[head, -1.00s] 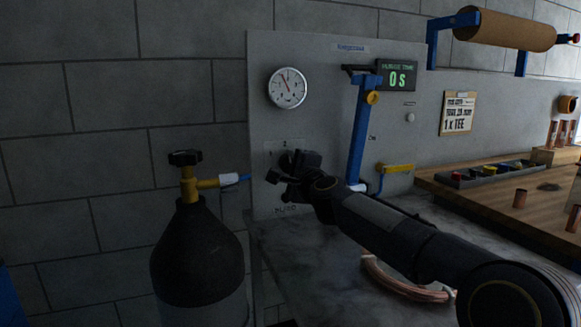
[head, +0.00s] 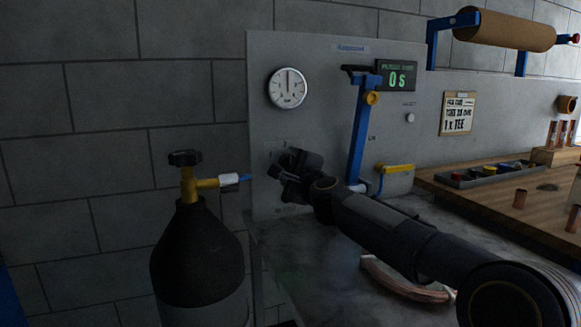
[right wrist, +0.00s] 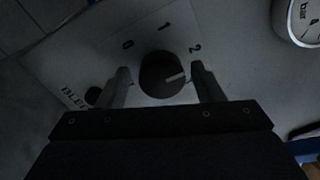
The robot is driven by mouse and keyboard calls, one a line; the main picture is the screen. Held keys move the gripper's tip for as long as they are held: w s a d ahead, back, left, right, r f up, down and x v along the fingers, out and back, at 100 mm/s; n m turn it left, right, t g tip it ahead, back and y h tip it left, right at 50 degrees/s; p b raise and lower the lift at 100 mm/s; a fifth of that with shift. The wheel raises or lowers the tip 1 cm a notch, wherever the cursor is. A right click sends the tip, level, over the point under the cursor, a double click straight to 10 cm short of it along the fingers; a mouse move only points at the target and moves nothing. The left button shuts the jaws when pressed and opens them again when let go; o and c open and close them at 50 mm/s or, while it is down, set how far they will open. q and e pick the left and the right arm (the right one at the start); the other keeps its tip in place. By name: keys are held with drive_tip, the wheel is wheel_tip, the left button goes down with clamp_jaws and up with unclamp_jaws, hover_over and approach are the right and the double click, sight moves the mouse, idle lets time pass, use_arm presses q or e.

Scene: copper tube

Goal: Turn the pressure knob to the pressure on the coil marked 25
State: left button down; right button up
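The pressure knob (right wrist: 163,75) is round and black with a white pointer line, on the grey panel (head: 330,75). Its pointer aims right, a little past the printed 2. My right gripper (right wrist: 160,82) is open, with one finger on each side of the knob and a small gap showing on both sides. In the head view my right gripper (head: 276,167) hides the knob. The pressure gauge (head: 288,88) has its needle nearly straight up. The copper coil (head: 405,284) lies on the grey bench, partly behind my right arm; its marking is not readable. My left gripper is out of view.
A dark gas cylinder (head: 198,250) with a brass valve stands left of the panel. A blue lever stand (head: 357,135) and a display (head: 397,76) reading 0 s are on the panel's right. A wooden bench (head: 480,200) holds copper pieces and a parts tray.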

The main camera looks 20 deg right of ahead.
drive_tip(key=shift+o, duration=0.2)
drive_tip(key=s, duration=0.7)
drive_tip(key=shift+s+a+b, duration=0.3)
drive_tip(key=shift+s+b, duration=0.1)
drive_tip(key=shift+f, duration=0.1)
